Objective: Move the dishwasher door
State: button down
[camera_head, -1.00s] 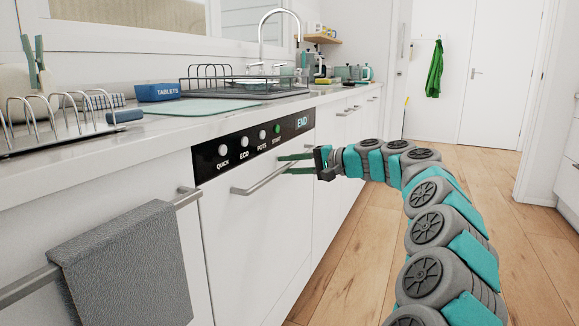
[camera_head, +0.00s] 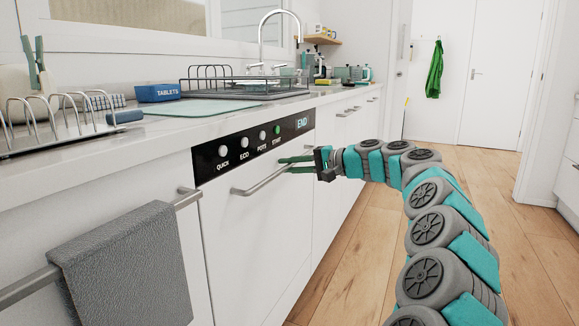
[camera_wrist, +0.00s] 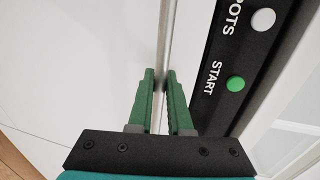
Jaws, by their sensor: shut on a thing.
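The dishwasher door (camera_head: 255,235) is a white front, standing upright and closed in the counter run. A black control strip (camera_head: 208,160) with buttons and a lit END display runs along its top. A metal bar handle (camera_head: 258,185) crosses the door below the strip. My gripper (camera_head: 284,164) reaches in from the right, its green fingers at the right end of the handle. In the wrist view, the fingers (camera_wrist: 160,78) are shut on the handle bar (camera_wrist: 165,35), one on each side, beside the START button. The fingers hide part of the bar.
A grey towel (camera_head: 125,265) hangs on a rail left of the door. The counter above holds a dish rack (camera_head: 245,84), a blue tablets box (camera_head: 158,92) and a plate rack (camera_head: 65,120). The wooden floor (camera_head: 350,260) before the door looks clear.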

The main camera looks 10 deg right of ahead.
dwell(0.8)
jog(key=s+d+f+b, duration=0.1)
jog(key=s+d+f, duration=0.2)
jog(key=s+d, duration=0.2)
jog(key=s+d+f+b, duration=0.1)
jog(key=s+d+f, duration=0.3)
jog(key=d, duration=0.6)
jog(key=shift+s+f, duration=0.15)
jog(key=shift+s, duration=0.9)
jog(key=shift+d, duration=0.1)
jog(key=c, duration=1.2)
grip_release()
jog(key=shift+o, duration=0.2)
jog(key=v, duration=0.7)
jog(key=shift+s+d+p, duration=0.2)
jog(key=shift+d+p, duration=0.05)
jog(key=shift+p, duration=0.15)
